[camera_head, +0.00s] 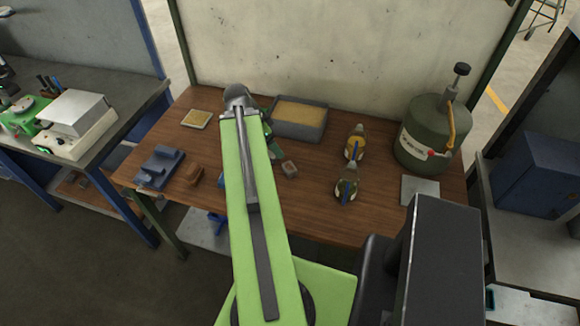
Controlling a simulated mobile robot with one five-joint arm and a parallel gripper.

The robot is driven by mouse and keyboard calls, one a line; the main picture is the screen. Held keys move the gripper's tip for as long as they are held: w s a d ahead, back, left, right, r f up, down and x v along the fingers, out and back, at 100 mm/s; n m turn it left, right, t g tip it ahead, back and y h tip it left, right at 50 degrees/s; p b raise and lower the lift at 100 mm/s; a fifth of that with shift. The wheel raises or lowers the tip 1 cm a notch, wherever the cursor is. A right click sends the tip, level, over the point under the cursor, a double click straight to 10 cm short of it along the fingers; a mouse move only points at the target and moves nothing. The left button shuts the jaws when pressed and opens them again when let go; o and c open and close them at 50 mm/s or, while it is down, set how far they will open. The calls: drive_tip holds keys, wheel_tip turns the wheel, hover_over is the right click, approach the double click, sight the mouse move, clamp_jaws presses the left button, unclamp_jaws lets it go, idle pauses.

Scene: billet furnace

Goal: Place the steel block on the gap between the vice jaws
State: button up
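A small grey-brown block (289,169), perhaps the steel block, sits on the wooden bench right of my green arm. A blue-grey stepped piece (161,168) with raised parts lies at the bench's left; I cannot tell if it is the vice. My gripper (274,150) is past the far end of my arm, just behind and left of the small block. It is largely hidden by my arm, and its finger opening cannot be made out.
A grey tray (326,128) stands at the back of the bench (310,215). A brown piece (189,175) lies left of my arm.

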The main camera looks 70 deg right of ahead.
drive_tip(key=b, duration=1.1)
hover_over(289, 167)
drive_tip(key=w+a, duration=0.1)
drive_tip(key=a, duration=0.2)
drive_tip(key=f, duration=1.1)
drive_tip(key=shift+w+d+f, duration=0.1)
drive_tip(key=shift+d, duration=0.15)
drive_tip(key=shift+d+f, duration=0.1)
drive_tip(key=shift+f, duration=0.05)
drive_tip(key=b+x, duration=0.4)
drive_tip(key=x, duration=0.1)
drive_tip(key=shift+w+d+b, duration=0.25)
drive_tip(key=shift+d+b, duration=0.05)
drive_tip(key=shift+b, duration=0.1)
clamp_jaws()
